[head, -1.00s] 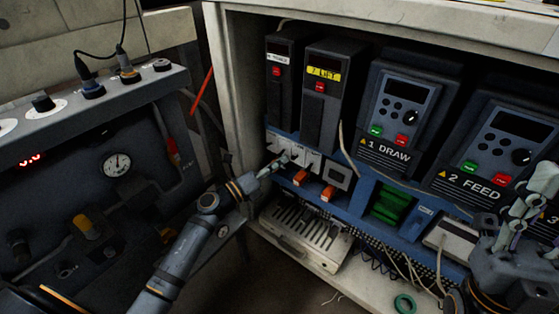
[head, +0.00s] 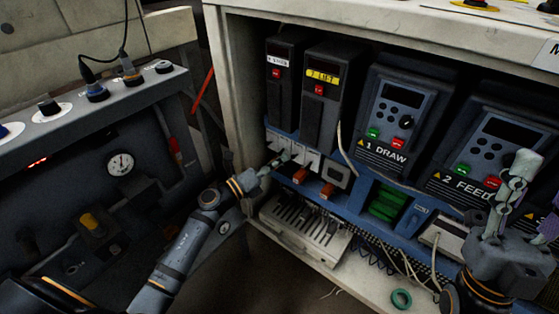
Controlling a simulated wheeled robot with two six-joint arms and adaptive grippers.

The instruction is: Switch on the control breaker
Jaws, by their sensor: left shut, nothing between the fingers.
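A row of small white breakers (head: 309,161) sits on the blue panel inside the open cabinet, below the black drive units. Its labels are too small to read, so I cannot tell which one is the control breaker. My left gripper (head: 276,165) is shut and empty, with its fingertips at the left end of this row. I cannot tell whether they touch a breaker; the fingers hide part of the leftmost one. My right gripper (head: 510,192) is at the right, in front of the 2 FEED drive, with its fingers pointing up.
Orange blocks (head: 301,175) sit just below the breakers. The 1 DRAW drive (head: 388,115) and 2 FEED drive (head: 492,150) are to the right. Loose wires hang over a slotted metal unit (head: 300,232). A console with a gauge (head: 120,163) stands at the left.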

